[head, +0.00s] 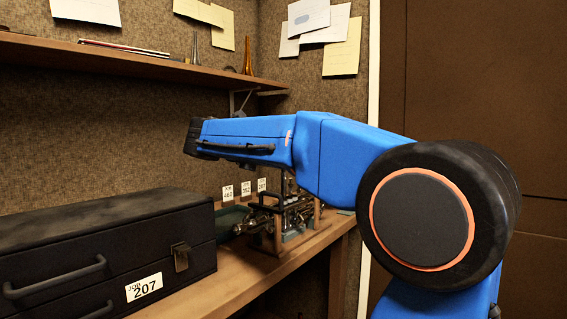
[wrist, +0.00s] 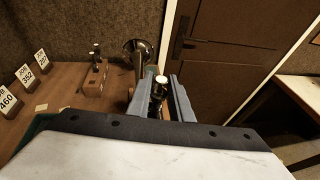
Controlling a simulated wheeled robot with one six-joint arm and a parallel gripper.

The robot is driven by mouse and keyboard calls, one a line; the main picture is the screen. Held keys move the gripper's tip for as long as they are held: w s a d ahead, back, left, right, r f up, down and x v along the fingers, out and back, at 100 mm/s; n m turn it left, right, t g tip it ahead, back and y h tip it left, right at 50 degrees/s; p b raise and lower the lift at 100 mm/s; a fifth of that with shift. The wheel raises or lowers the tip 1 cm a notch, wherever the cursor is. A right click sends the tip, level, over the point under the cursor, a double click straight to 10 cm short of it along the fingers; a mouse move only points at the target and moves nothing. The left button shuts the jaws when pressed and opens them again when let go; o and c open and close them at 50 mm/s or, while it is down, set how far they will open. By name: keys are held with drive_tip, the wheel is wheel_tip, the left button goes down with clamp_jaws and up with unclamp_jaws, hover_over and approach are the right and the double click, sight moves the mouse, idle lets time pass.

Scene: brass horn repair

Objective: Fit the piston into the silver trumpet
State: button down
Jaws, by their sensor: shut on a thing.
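My gripper (wrist: 160,94) is shut on the piston (wrist: 161,80), a metal piece with a pale round top, between its two grey fingers in the wrist view. The piston's lower part is hidden there, and I cannot tell whether it touches a trumpet. A silver trumpet's flared bell (wrist: 138,50) shows just beyond and left of the fingers. In the head view brass instruments, with the silver metalwork (head: 262,218), rest in wooden stands on the bench under my blue arm. My gripper is not clear in the head view.
A wooden block (wrist: 93,88) with small upright metal parts stands left of the bell. Job cards (wrist: 24,74) stand along the wall. A black case (head: 100,240) marked 207 fills the bench's left. A shelf (head: 130,52) hangs above. A brown door (wrist: 215,55) is behind.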

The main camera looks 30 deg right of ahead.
sight(283, 189)
drive_tip(key=shift+f, duration=3.95)
drive_tip(key=c, duration=1.5)
unclamp_jaws()
drive_tip(key=v, duration=1.7)
drive_tip(key=shift+w+a+r, duration=0.1)
drive_tip(key=shift+a+r, duration=0.05)
drive_tip(key=shift+a, duration=0.05)
